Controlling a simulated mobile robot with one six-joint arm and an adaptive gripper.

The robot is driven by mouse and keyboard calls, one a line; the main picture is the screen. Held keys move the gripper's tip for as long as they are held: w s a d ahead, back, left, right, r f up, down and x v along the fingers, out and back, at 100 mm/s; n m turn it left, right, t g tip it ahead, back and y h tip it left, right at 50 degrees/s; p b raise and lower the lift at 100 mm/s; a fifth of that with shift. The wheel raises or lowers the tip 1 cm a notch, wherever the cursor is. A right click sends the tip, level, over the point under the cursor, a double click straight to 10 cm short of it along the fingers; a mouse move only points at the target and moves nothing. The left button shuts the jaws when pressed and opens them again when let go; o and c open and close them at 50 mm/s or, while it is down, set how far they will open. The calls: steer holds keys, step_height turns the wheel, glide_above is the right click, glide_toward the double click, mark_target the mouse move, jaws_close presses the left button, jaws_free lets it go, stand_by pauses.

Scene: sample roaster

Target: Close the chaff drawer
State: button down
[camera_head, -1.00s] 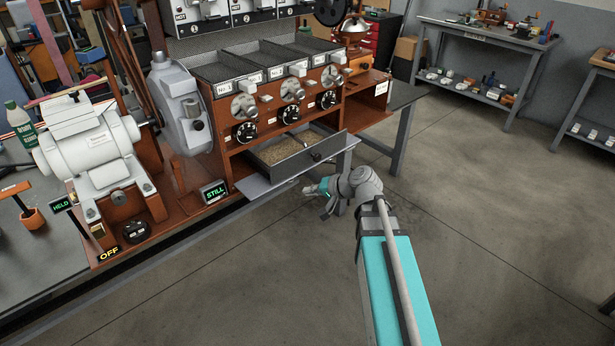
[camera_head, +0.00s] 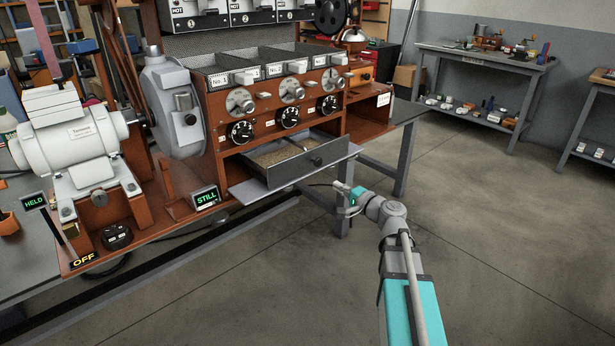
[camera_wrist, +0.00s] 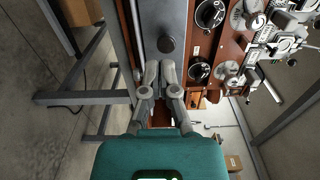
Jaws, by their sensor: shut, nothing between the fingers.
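The chaff drawer (camera_head: 290,175) stands pulled out of the wooden roaster cabinet in the head view. Its grey front carries a dark round knob (camera_head: 317,161), and tan chaff (camera_head: 275,152) shows inside. My gripper (camera_head: 340,188) is in front of the drawer, to the lower right of the knob. In the wrist view, the grey drawer front (camera_wrist: 163,15) and its knob (camera_wrist: 167,44) lie just beyond the fingertips of my gripper (camera_wrist: 160,66). The fingers are shut and empty. I cannot tell whether they touch the front.
A grey shelf plate (camera_head: 250,191) juts out under the drawer. A table leg (camera_head: 343,218) stands below and behind my gripper. The motor (camera_head: 75,140) and the lit STILL sign (camera_head: 206,198) are to the left. The floor in front and to the right is clear.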

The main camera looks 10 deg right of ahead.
mark_target(303, 165)
stand_by(0.4)
steer(key=x, duration=1.4)
stand_by(0.4)
steer(key=x, duration=1.6)
steer(key=shift+w+a, duration=0.1)
steer(key=shift+w, duration=0.25)
steer(key=shift+w+a+r, duration=0.1)
steer(key=shift+a, duration=0.05)
steer(key=shift+v, duration=0.75)
steer(key=v, duration=1.3)
